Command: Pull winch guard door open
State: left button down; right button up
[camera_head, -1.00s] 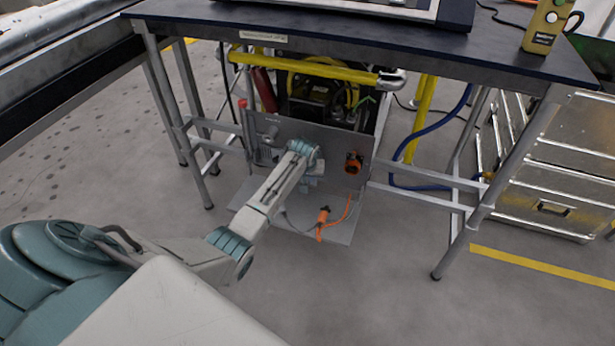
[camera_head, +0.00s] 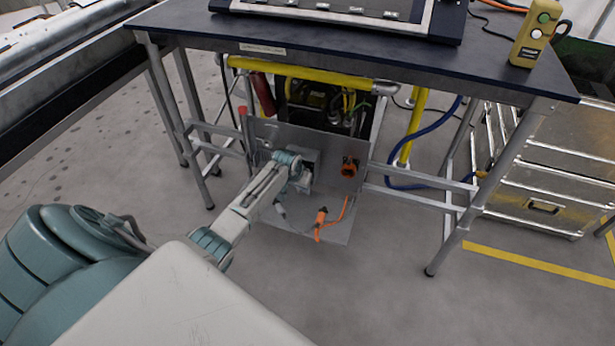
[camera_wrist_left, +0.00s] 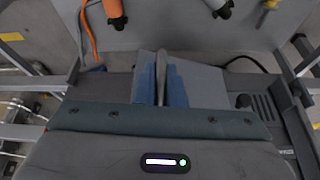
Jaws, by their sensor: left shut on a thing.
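The winch guard door appears to be the grey metal panel (camera_head: 325,147) under the table, upright in front of the winch (camera_head: 311,93). An orange socket (camera_head: 350,168) sits on its right side. My left gripper (camera_head: 302,180) reaches this panel. In the left wrist view my left gripper (camera_wrist_left: 161,83) has its blue fingers shut on a thin upright metal bar, apparently the door handle (camera_wrist_left: 161,70). The arm hides the handle and part of the panel in the head view. My right gripper is not in view.
A grey plate (camera_head: 335,232) with an orange plug (camera_head: 321,217) juts out low below the panel. A yellow bar (camera_head: 300,77) runs above the winch. Table legs and crossbars (camera_head: 420,200) flank it. Metal cases (camera_head: 545,170) stand at right. Floor in front is clear.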

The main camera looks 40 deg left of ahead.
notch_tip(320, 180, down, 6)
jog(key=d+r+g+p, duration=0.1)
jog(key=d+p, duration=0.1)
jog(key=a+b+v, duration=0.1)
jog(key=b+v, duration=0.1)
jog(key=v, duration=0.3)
pick_arm(q)
jog(key=s+a+m+g+h+b, duration=0.1)
jog(key=s+a+m+h+b, duration=0.3)
jog(key=a+m, duration=0.7)
jog(key=shift+s+a+m+g+h+b, duration=0.35)
jog(key=shift+s+m+b, duration=0.7)
jog(key=shift+s, duration=0.75)
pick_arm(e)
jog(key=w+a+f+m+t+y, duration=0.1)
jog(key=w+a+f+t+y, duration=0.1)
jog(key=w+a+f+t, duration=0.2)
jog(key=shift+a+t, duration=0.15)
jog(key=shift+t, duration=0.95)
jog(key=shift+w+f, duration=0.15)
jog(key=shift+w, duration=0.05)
pick_arm(q)
jog(key=c, duration=1.8)
grip_release()
